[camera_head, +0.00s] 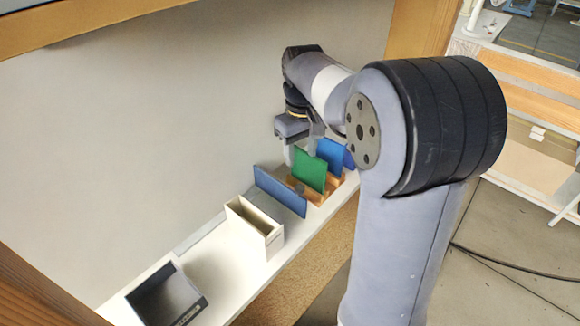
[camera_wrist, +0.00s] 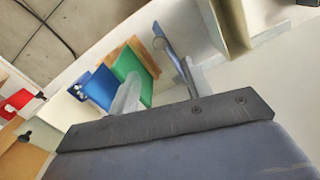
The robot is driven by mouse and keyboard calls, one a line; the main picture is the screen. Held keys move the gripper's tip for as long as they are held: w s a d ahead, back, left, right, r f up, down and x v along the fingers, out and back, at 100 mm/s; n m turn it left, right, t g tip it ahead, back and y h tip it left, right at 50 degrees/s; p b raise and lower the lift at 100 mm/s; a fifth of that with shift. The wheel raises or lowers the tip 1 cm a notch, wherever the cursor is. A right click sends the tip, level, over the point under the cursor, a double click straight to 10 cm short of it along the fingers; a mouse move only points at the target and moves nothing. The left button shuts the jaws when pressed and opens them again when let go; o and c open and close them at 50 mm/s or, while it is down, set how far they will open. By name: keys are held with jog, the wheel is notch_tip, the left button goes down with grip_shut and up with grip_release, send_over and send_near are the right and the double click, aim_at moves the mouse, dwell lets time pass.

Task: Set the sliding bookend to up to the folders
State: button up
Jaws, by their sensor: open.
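A slate-blue upright panel (camera_head: 280,191), which looks like the sliding bookend, stands on the white shelf between a white box and the folders. In the wrist view the panel (camera_wrist: 170,45) shows nearly edge-on. A green folder (camera_head: 309,172) and a blue folder (camera_head: 332,153) stand to its right in a wooden rack (camera_head: 317,196); a gap separates panel and green folder. My gripper (camera_head: 297,158) is open above and behind the panel and green folder. In the wrist view its fingers (camera_wrist: 162,72) are spread, with the panel nearer the right one. Contact cannot be told.
The white open-topped box (camera_head: 254,228) stands left of the panel. The grey back wall (camera_head: 150,130) rises close behind. My arm covers the shelf's right end in the head view.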

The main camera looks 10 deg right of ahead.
aim_at(299, 187)
notch_tip(299, 187, down, 11)
jog(key=shift+r+p, duration=0.15)
jog(key=shift+p, duration=0.35)
grip_shut()
dwell(0.4)
